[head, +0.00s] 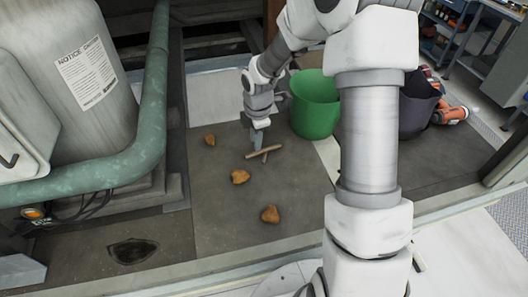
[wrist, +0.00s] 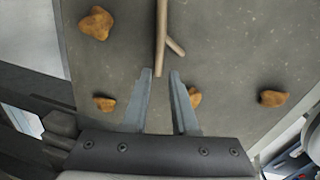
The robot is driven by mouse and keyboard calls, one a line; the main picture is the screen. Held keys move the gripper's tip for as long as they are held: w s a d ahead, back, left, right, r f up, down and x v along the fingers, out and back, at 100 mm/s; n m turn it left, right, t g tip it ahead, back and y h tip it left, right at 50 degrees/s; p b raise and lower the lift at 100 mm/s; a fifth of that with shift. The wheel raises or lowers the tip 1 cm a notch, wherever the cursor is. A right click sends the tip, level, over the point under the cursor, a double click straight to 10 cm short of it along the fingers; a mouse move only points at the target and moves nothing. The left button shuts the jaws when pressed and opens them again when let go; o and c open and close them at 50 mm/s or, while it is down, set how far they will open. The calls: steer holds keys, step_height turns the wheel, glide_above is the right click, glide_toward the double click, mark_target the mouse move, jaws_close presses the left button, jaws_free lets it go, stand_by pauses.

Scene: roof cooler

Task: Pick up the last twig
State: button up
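The twig (head: 264,152) lies on the dark floor panel in the head view, just in front of my gripper (head: 258,137). It is a pale brown stick with a short side branch. Whether the fingers touch the floor I cannot tell.
Several brown lumps, perhaps leaves, lie around, one at the front (head: 270,214). A green bucket (head: 315,105) stands right of my gripper, a dark bin (head: 415,105) beyond my arm. A green pipe (head: 130,160) and grey tank (head: 70,70) border the left.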

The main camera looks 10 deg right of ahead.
mark_target(256, 153)
steer(key=shift+w+d+f, duration=0.1)
steer(key=shift+w+f, duration=0.1)
steer(key=shift+f, duration=0.8)
steer(key=shift+w+a+f, duration=0.1)
steer(key=shift+w+f, duration=0.05)
steer(key=shift+f, duration=0.8)
steer(key=shift+w+d+f, duration=0.1)
steer(key=shift+w+f, duration=0.1)
steer(key=shift+f, duration=0.8)
jaws_close()
